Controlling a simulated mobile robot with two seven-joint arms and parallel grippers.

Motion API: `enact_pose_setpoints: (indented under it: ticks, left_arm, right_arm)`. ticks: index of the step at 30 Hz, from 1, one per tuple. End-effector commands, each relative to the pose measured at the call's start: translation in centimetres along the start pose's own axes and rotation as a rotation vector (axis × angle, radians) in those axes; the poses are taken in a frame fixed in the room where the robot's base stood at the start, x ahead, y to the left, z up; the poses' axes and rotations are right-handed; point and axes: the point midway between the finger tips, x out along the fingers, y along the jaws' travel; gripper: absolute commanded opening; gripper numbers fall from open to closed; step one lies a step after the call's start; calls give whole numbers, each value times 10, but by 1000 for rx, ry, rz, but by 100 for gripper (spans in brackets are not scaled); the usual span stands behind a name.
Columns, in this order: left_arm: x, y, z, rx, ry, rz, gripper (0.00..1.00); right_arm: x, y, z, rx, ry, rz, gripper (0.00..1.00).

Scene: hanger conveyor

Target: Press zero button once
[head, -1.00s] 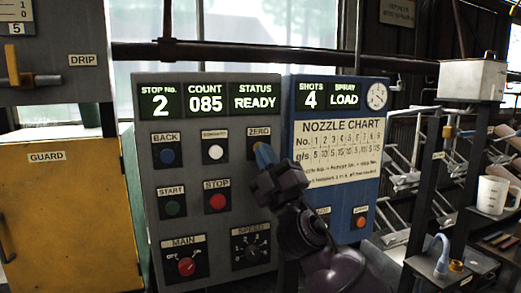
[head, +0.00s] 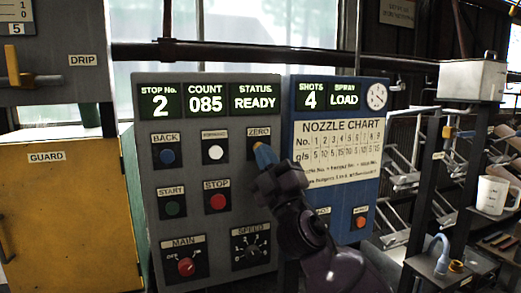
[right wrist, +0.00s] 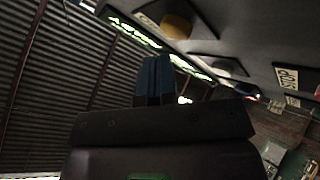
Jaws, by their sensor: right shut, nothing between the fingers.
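The zero button's plate (head: 252,153) is on the grey control panel (head: 225,235), under the ZERO label, in the head view. In the right wrist view a yellow button (right wrist: 176,27), apparently the zero button, shows beyond the fingertips. My right gripper (head: 265,155) is shut and empty, its blue fingertips in front of the lower part of the zero plate. In the right wrist view the fingertips (right wrist: 153,62) look close to the panel and short of the button. My left gripper is not in view.
The COUNT display (head: 206,104) reads 085. Nearby are a white button (head: 215,153), a red STOP button (head: 217,201) and the SPEED knob (head: 251,252). A blue panel (head: 300,120) with a nozzle chart stands directly right. A white jug (head: 490,195) stands farther right.

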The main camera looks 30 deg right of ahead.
Motion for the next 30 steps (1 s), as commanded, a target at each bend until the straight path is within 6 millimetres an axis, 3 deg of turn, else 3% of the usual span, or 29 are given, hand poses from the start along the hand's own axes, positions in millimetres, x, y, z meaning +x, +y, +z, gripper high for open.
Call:
enact_pose_setpoints:
  ticks: [30]
  left_arm:
    - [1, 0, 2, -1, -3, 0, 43]
  right_arm:
    - [6, -4, 4, 0, 0, 0, 0]
